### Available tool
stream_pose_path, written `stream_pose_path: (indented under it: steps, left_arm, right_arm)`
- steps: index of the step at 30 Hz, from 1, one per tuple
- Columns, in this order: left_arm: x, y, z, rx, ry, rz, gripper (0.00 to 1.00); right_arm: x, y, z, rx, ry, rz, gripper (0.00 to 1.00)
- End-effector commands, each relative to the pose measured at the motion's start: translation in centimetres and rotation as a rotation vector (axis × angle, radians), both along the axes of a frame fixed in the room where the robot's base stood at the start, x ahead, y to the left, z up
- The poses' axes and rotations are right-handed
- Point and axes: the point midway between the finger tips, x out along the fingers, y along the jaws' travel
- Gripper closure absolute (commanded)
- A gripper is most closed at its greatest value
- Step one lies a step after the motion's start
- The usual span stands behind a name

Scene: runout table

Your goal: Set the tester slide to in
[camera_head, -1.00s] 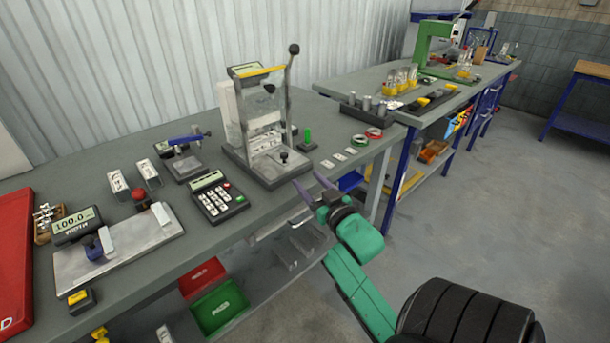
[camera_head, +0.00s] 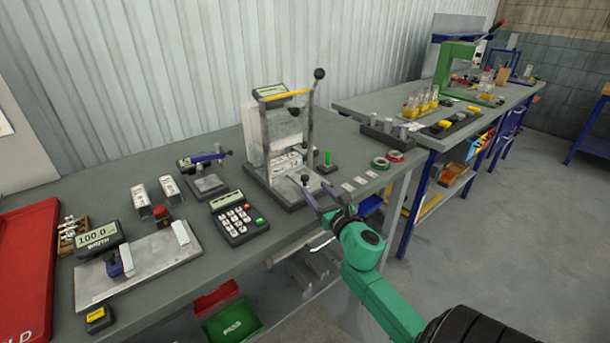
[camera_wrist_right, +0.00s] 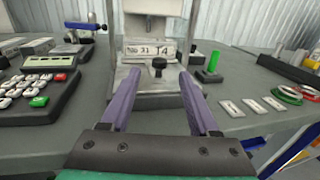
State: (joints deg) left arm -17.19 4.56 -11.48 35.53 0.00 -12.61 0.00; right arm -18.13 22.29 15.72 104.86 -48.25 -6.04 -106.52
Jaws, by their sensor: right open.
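The tester (camera_head: 285,142) is an upright frame with a display on top, a yellow bar and a tall lever with a black ball. A low slide (camera_wrist_right: 150,83) with a black knob (camera_head: 305,180) is at its front base. How far the slide is in or out I cannot tell. My right gripper (camera_head: 314,192) is open and empty in front of the tester. In the right wrist view the knob (camera_wrist_right: 159,67) shows between the two purple fingertips, just beyond them. A small label block (camera_wrist_right: 150,49) stands behind the knob.
A keypad unit (camera_head: 237,217) is left of the tester. A green peg (camera_head: 327,158), white tags (camera_head: 359,182) and tape rings (camera_head: 380,163) are to its right. A scale plate (camera_head: 140,265) and red tray (camera_head: 28,270) lie farther left. The table's front edge runs below my gripper.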

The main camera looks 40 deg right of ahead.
Motion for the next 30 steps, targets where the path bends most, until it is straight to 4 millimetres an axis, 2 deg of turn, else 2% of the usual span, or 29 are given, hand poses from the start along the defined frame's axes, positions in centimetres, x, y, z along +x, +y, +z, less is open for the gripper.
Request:
stream_pose_path:
  steps: [3, 9, 12, 19, 21, 24, 30]
  left_arm:
    - [0.0, 0.0, 0.5, 0.000, 0.000, 0.000, 1.00]
    - [0.0, 0.0, 0.7, 0.000, 0.000, 0.000, 1.00]
    - [0.0, 0.0, 0.7, 0.000, 0.000, 0.000, 1.00]
    - [0.0, 0.0, 0.7, 0.000, 0.000, 0.001, 1.00]
    - [0.0, 0.0, 0.7, 0.000, 0.000, 0.001, 1.00]
    - [0.0, 0.0, 0.7, 0.000, 0.000, 0.001, 1.00]
    - [0.0, 0.0, 0.7, 0.000, 0.000, 0.000, 1.00]
  right_arm:
    - [3.2, -0.8, 0.3, 0.002, -0.003, -0.002, 0.38]
    - [6.6, -1.7, 0.1, 0.003, -0.001, -0.002, 0.38]
    - [7.3, -1.8, 0.0, 0.004, -0.001, -0.001, 0.38]
    - [7.3, -1.8, -0.1, 0.004, 0.000, 0.000, 0.38]
    - [7.3, -1.8, -0.1, 0.004, 0.000, 0.000, 0.65]
    - [7.3, -1.8, -0.1, 0.004, 0.000, 0.000, 1.00]
    - [7.3, -1.8, -0.1, 0.004, 0.000, 0.000, 1.00]
